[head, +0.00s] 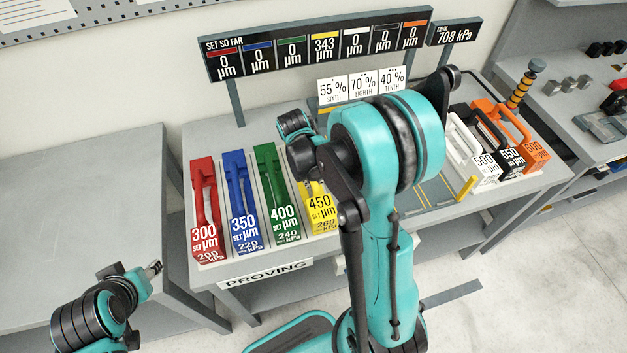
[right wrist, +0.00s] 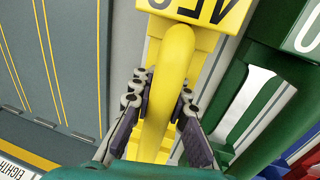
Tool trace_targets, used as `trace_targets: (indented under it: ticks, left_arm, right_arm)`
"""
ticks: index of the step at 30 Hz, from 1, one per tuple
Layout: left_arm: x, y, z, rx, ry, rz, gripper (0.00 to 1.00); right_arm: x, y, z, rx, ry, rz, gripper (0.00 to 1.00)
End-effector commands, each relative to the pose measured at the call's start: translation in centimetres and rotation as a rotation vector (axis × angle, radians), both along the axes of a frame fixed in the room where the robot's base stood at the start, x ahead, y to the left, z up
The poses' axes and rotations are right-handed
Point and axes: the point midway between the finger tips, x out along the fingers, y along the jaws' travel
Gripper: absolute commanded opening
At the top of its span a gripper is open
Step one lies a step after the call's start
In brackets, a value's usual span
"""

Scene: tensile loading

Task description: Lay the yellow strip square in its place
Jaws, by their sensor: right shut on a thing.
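The yellow strip (head: 323,212), marked 450 µm and 260 kPa, is at the right end of the left-hand row, beside the green strip (head: 283,205). My arm hides its upper part in the head view. In the right wrist view the yellow strip (right wrist: 190,38) runs between my fingers, and my right gripper (right wrist: 160,92) is shut on its handle. I cannot tell whether its underside lies flat in its place. My left gripper (head: 153,268) is at the lower left, away from the strips; its jaw gap is too small to tell.
Red (head: 206,215) and blue (head: 243,205) strips stand left of the green one. White (head: 478,165), black (head: 506,155) and orange (head: 532,150) strips stand at the right. The display board (head: 320,43) reads 343 under yellow and 0 elsewhere. The left table (head: 80,220) is clear.

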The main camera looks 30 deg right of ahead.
Motion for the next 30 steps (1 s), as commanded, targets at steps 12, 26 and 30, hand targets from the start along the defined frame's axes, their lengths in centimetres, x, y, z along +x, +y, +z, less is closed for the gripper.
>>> trace_targets:
  ticks: [12,26,30]
  left_arm:
    - [0.0,0.0,-0.7,0.0,0.0,0.0,0.4]
    - [0.0,0.0,-0.5,0.0,0.0,0.0,0.4]
    - [0.0,0.0,-0.5,0.0,0.0,0.0,0.4]
  right_arm:
    - [0.0,0.0,-0.7,0.0,0.0,0.0,0.0]
    - [0.0,0.0,-0.5,0.0,0.0,0.0,0.4]
    - [0.1,0.2,0.5,0.0,0.0,0.001,0.4]
